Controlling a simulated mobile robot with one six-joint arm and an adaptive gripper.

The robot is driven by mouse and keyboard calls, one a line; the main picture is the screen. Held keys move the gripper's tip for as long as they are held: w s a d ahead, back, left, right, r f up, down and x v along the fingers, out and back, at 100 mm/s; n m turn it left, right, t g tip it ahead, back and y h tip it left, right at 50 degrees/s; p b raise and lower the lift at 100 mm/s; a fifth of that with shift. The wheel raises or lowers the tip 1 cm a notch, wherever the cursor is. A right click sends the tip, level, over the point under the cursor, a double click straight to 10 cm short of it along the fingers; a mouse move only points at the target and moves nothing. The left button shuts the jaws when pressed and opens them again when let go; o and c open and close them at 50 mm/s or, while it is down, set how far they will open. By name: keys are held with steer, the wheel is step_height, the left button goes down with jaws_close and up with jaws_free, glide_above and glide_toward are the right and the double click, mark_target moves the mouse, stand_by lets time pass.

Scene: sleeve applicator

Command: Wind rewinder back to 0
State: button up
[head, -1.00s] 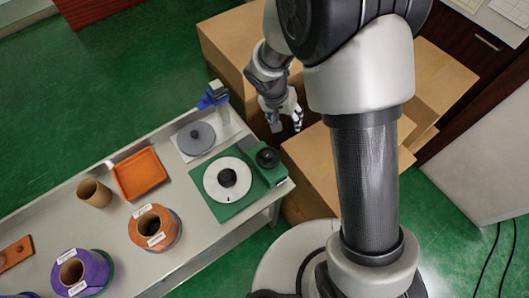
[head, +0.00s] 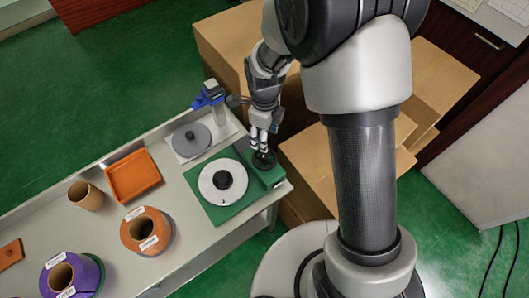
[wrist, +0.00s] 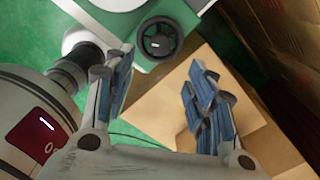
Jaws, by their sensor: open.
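The rewinder is a green base (head: 226,211) with a white disc (head: 208,187) around a black hub (head: 223,180), at the right end of the table. A black round knob (head: 265,161) sits on its far right corner. In the wrist view, the knob (wrist: 161,39) lies beyond the fingertips, upper middle, with a small white mark near its centre. My gripper (head: 262,144) is above the knob in the head view, its fingers partly covering the green housing. In the wrist view, my gripper (wrist: 160,85) is open, with nothing between its blue-padded fingers. Any scale reading is too small to read.
A grey disc (head: 184,146) on a plate and a blue-topped post (head: 214,106) stand close behind the rewinder. Cardboard boxes (head: 308,175) are right of the table. An orange tray (head: 133,177), an orange spool (head: 135,238) and a purple spool (head: 88,273) are farther left.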

mark_target(265, 154)
step_height(265, 154, down, 11)
steer(key=shift+f+b, duration=0.1)
steer(key=shift+b, duration=0.8)
steer(key=shift+c, duration=0.5)
steer(key=c, duration=1)
steer(key=shift+o, duration=0.2)
